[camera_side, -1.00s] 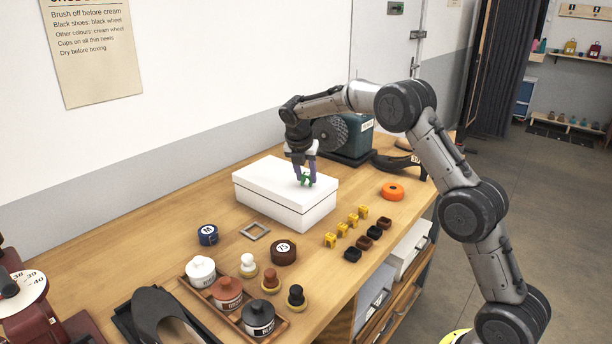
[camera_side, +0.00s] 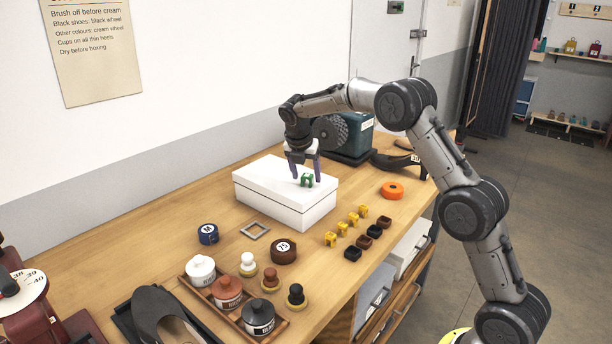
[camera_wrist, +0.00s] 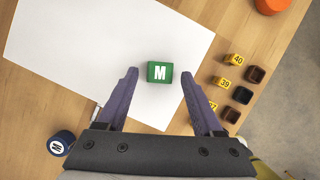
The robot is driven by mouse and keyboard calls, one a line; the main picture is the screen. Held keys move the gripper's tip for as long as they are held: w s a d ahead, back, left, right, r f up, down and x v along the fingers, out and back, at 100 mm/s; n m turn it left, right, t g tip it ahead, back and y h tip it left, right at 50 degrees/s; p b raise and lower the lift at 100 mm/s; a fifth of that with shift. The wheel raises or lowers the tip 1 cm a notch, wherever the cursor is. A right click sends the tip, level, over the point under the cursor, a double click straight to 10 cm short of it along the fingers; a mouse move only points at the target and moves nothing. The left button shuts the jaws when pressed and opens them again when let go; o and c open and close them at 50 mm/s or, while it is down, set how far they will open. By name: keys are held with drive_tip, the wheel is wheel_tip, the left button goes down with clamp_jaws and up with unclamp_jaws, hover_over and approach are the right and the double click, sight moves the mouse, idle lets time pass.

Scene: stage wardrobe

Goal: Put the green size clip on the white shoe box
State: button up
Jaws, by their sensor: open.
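The green size clip (camera_side: 307,180) rests on the lid of the white shoe box (camera_side: 262,187), near its right end. In the wrist view the clip (camera_wrist: 160,72) shows a white M and lies on the white lid (camera_wrist: 75,45). My gripper (camera_side: 305,175) is open just above the lid, with its fingers apart on either side of the clip. In the wrist view my gripper's fingertips (camera_wrist: 160,73) stand clear of the clip, with a gap on both sides.

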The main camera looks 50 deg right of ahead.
drive_tip(key=s+a+r+m, duration=0.1)
drive_tip(key=s+a+r, duration=0.2)
drive_tip(key=r, duration=0.2)
drive_tip(key=s+a+r+m+t, duration=0.1)
drive_tip(key=s+a+r+m, duration=0.15)
drive_tip(key=r, duration=0.25)
drive_tip(key=s+a+r+m, duration=0.1)
drive_tip(key=s+a+r, duration=0.15)
drive_tip(key=r, duration=0.25)
drive_tip(key=s+a+r+m+t+y, duration=0.1)
drive_tip(key=s+a+m, duration=0.15)
drive_tip(key=s, duration=0.35)
drive_tip(key=s+a+r+m+y, duration=0.1)
drive_tip(key=s+m, duration=0.2)
drive_tip(key=s, duration=0.2)
drive_tip(key=s+a+f+m, duration=0.2)
drive_tip(key=s+f+m, duration=0.1)
drive_tip(key=s, duration=0.3)
drive_tip(key=s+a+f+m+t+y, duration=0.1)
drive_tip(key=s+a+f+m, duration=0.1)
drive_tip(key=s+m, duration=0.3)
drive_tip(key=s+a+f+m+t+y, duration=0.1)
drive_tip(key=s+a+f+m, duration=0.1)
drive_tip(key=s, duration=0.7)
drive_tip(key=shift+a+f+m, duration=0.15)
drive_tip(key=shift+f+m, duration=0.65)
drive_tip(key=shift+m, duration=0.4)
